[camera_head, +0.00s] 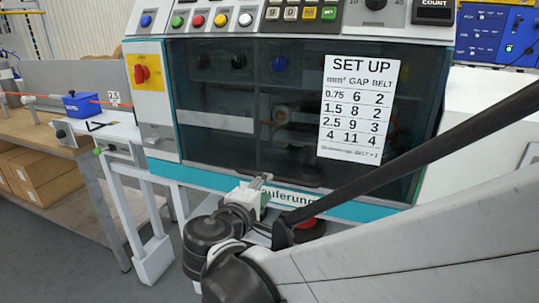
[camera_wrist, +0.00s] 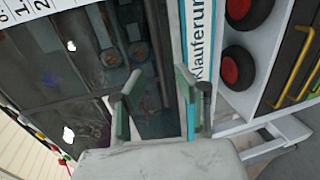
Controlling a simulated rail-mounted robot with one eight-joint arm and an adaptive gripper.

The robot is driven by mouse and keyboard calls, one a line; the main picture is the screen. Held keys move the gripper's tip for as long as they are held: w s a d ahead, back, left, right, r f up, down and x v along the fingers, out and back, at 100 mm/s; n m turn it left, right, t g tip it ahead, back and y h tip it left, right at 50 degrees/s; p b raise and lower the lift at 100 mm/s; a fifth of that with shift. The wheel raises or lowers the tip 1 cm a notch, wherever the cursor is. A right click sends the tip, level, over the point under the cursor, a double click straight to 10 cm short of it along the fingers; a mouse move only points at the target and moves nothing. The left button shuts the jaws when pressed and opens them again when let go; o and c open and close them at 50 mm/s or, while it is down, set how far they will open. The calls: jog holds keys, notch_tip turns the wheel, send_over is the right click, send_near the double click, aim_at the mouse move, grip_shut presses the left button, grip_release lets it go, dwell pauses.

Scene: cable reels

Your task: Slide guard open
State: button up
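The guard (camera_head: 215,100) is a dark, see-through pane with teal edges, and it covers the front of the machine in the head view. A "SET UP" sheet (camera_head: 360,108) hangs on its right half. I see nothing clamped between the fingers. Whether either finger touches the guard cannot be told.
A control panel with buttons (camera_head: 210,19) runs above the guard. A red switch on a yellow plate (camera_head: 141,70) is at its left. A wooden bench with boxes (camera_head: 45,175) stands at the left.

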aim_at(274, 179)
jog(key=b+x, duration=0.1)
jog(key=x, duration=0.6)
jog(key=shift+w+d+f+b, duration=0.1)
jog(key=shift+w+d+b, duration=0.05)
jog(key=shift+w+b, duration=0.25)
grip_shut()
